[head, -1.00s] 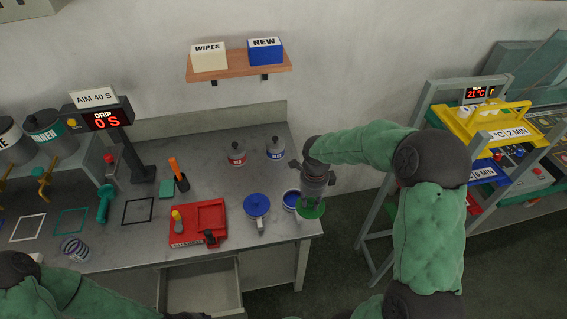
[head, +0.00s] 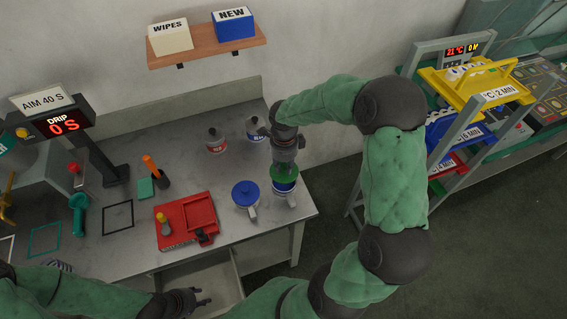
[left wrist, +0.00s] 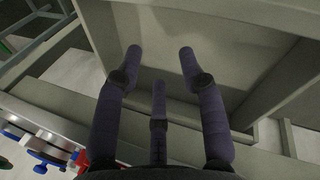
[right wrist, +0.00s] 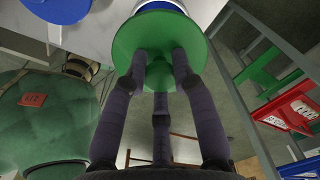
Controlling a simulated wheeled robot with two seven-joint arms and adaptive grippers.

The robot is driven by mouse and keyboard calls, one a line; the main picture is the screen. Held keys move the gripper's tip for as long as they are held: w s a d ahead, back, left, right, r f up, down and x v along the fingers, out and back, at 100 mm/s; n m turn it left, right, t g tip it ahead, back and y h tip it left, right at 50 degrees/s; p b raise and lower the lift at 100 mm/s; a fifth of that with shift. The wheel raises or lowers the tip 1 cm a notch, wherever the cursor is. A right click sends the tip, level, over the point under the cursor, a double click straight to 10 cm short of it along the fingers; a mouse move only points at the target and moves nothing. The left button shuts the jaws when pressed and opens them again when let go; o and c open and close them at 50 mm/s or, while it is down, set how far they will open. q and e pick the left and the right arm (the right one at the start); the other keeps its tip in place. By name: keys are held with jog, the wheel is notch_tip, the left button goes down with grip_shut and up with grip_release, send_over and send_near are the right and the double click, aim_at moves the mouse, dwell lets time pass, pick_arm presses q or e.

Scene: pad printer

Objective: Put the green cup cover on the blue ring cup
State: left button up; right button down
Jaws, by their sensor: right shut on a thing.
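The blue ring cup (head: 286,188) is white with a blue band and stands near the worktable's right front edge. My right gripper (head: 286,170) is shut on the green cup cover (head: 277,176) and holds it over the cup's mouth. In the right wrist view the round green cover (right wrist: 128,45) hides most of the blue and white cup (right wrist: 205,12). I cannot tell whether cover and cup touch. My left gripper (head: 200,299) is open and empty near an open drawer at the table's front; its spread fingers (left wrist: 160,55) show in the left wrist view.
A cup with a blue cover (head: 246,193) stands just left of the blue ring cup. A red tray (head: 200,212) lies farther left. Two lidded pots (head: 215,141) stand behind. A rack with coloured trays (head: 475,80) stands to the right.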

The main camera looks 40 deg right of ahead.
aim_at(284, 174)
notch_tip(284, 174, down, 3)
jog(key=shift+r+b, duration=0.2)
jog(key=shift+b, duration=0.35)
pick_arm(q)
jog(key=shift+f+b, duration=1.05)
jog(key=shift+f, duration=0.65)
pick_arm(e)
jog(key=shift+f, duration=1.05)
pick_arm(q)
jog(key=shift+f, duration=0.25)
jog(key=shift+f+b, duration=0.9)
jog(key=shift+b, duration=0.25)
pick_arm(e)
jog(key=shift+f, duration=0.7)
jog(key=shift+c, duration=2.2)
grip_release()
pick_arm(q)
jog(key=shift+r, duration=0.15)
pick_arm(e)
jog(key=shift+r, duration=0.2)
pick_arm(q)
jog(key=shift+r+p, duration=1.9)
jog(key=shift+p, duration=0.15)
pick_arm(e)
jog(key=shift+r, duration=3.35)
